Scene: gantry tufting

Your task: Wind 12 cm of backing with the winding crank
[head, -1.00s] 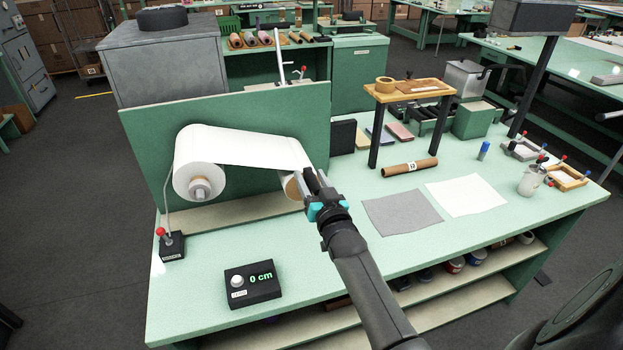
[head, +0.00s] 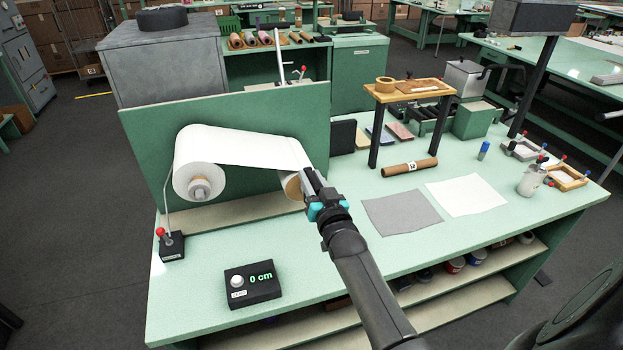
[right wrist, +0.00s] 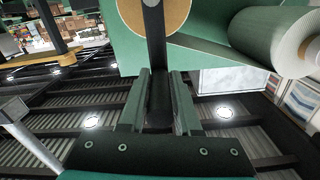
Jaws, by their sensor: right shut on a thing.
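The white backing roll (head: 199,178) sits on a spindle at the left of the green upright panel (head: 250,110). Its white web (head: 255,147) runs right to a tan take-up core (head: 291,187), partly hidden behind my right gripper (head: 309,181). In the right wrist view the core (right wrist: 150,15) is at the top, with the dark crank arm (right wrist: 154,40) across it. My right gripper (right wrist: 158,92) is shut on the dark crank handle (right wrist: 160,105), which its fingers partly cover. The counter box (head: 252,285) reads 0 cm. My left gripper is not in view.
A red-knobbed lever (head: 172,245) stands on the bench at left. Grey (head: 402,212) and white sheets (head: 467,195) lie right of my arm, with a brown roll (head: 409,167) behind them. A small wooden stand (head: 411,91) is at the back. The bench front is clear beside the counter.

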